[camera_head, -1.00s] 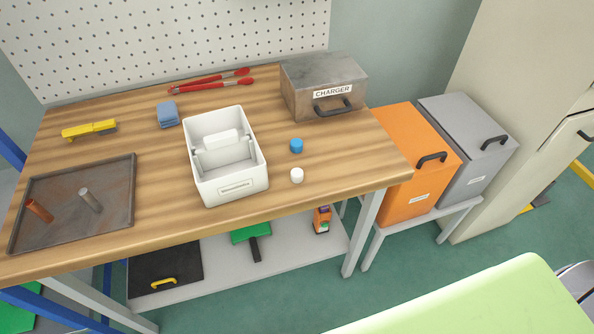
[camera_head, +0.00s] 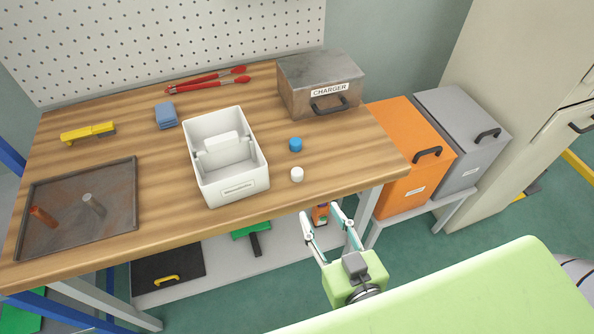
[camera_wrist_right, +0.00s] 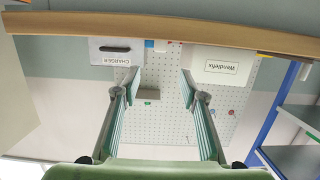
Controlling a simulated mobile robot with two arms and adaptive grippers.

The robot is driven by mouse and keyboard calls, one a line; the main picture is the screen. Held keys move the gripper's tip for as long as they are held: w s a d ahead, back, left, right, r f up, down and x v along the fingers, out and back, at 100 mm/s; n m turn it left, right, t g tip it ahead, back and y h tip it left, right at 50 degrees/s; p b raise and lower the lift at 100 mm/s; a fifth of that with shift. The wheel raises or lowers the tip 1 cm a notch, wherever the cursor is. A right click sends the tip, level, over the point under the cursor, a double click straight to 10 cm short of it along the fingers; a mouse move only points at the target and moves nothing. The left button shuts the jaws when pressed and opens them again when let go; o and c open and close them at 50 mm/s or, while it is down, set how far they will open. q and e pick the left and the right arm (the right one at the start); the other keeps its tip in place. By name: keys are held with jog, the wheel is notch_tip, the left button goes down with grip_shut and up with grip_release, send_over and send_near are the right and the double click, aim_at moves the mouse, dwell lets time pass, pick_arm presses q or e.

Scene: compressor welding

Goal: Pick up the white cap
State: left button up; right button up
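The white cap (camera_head: 297,174) stands on the wooden workbench (camera_head: 330,169) near its front edge. A blue cap (camera_head: 295,144) stands just behind it. My right gripper (camera_head: 321,213) has come in from below, in front of the bench edge and to the lower right of the white cap. Its two fingers are apart with nothing between them. In the right wrist view the open fingers (camera_wrist_right: 159,86) point toward the bench, and the blue cap (camera_wrist_right: 149,43) shows small at its edge. My left gripper is not in view.
A white bin (camera_head: 232,188) stands left of the caps. A metal charger box (camera_head: 300,80) is behind them at the right. The bench right of the caps is clear.

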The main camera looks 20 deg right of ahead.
jog(key=p, duration=0.1)
send_near(299, 178)
jog(key=w, duration=0.4)
jog(key=shift+f, duration=0.15)
jog(key=shift+w+f+p, duration=0.1)
jog(key=shift+w+p, duration=0.25)
jog(key=shift+w, duration=0.1)
jog(key=w, duration=0.2)
jog(key=w+f+p, duration=0.1)
jog(key=w, duration=0.1)
jog(key=shift+w+a+f, duration=0.1)
jog(key=shift+a, duration=0.05)
jog(key=c, duration=0.8)
